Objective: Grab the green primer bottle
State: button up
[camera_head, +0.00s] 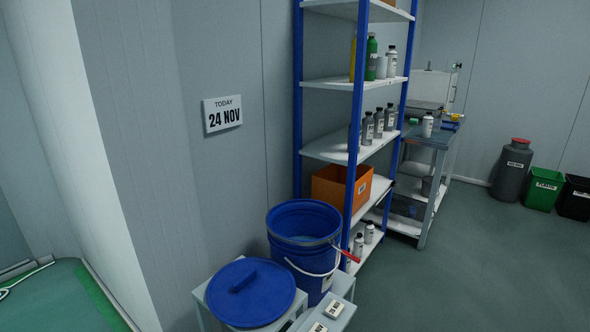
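A light grey container and a white bottle (391,62) stand to the right of the green bottle. Its label is too small to read, so I cannot tell if it says primer. My gripper is not in view.
The rack (340,148) holds several grey bottles and an orange box (341,187) lower down. A blue bucket (303,237) and a blue lid (250,291) sit in front of it. A workbench (432,138) stands behind the rack.

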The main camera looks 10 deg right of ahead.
aim_at(371, 54)
jog(key=i+l+z, duration=0.1)
jog(key=i+z, duration=0.65)
jog(key=i, duration=0.15)
jog(key=i+j+z, duration=0.2)
jog(key=i+z, duration=0.2)
jog(key=i+l+u, duration=0.1)
jog(key=i, duration=0.3)
jog(key=i+l+u, duration=0.15)
jog(key=i, duration=0.3)
